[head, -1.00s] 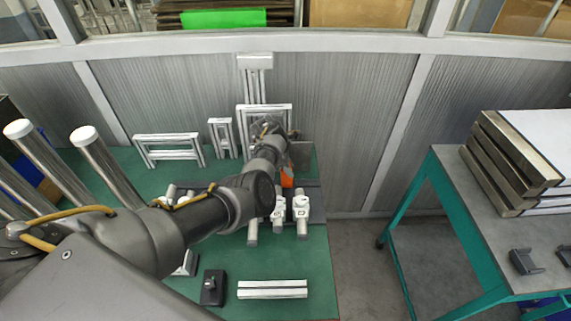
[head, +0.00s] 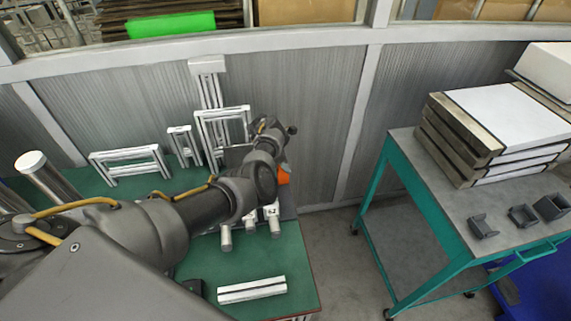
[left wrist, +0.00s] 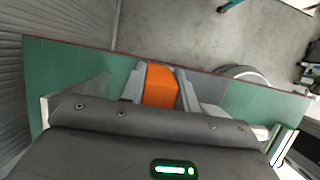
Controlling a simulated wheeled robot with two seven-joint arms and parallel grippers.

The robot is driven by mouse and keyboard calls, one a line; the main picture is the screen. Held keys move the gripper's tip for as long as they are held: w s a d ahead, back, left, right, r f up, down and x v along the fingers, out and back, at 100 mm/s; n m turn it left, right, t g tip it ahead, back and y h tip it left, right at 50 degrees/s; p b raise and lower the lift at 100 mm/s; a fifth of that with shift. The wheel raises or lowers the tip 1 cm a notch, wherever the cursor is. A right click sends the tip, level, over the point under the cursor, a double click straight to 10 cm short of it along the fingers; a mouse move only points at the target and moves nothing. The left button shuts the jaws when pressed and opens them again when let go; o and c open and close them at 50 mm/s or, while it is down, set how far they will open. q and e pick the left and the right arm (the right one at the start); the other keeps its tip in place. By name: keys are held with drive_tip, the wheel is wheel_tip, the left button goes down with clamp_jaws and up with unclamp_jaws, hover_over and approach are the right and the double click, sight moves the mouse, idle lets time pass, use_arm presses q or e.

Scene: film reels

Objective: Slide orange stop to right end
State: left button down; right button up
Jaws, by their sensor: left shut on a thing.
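The orange stop (head: 284,174) shows as a small patch behind my left arm in the head view, near the right edge of the green table. In the left wrist view the orange stop (left wrist: 160,88) sits between the two grey fingers of my left gripper (left wrist: 160,70), which is shut on it. The stop is close to the table edge there. The arm hides the fingers and most of the stop in the head view. What the stop rides on is mostly hidden. My right gripper is not in view.
White frames (head: 130,163) stand at the back of the green table (head: 296,262). White-topped fittings (head: 272,217) lie just in front of the stop, and a pale bar (head: 252,290) lies nearer. A grey cart (head: 420,185) stands right, across a floor gap.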

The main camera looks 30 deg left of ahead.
use_arm(q)
drive_tip(key=c, duration=1.4)
unclamp_jaws()
drive_tip(key=shift+w+d, duration=0.1)
drive_tip(key=shift+d, duration=0.05)
drive_tip(key=o, duration=0.4)
drive_tip(key=shift+w, duration=0.1)
drive_tip(key=shift+c, duration=0.2)
drive_tip(key=shift+a+r, duration=0.25)
drive_tip(key=shift+r, duration=0.15)
drive_tip(key=p+v, duration=0.2)
drive_tip(key=v, duration=0.8)
drive_tip(key=shift+d, duration=0.2)
drive_tip(key=shift+d, duration=0.1)
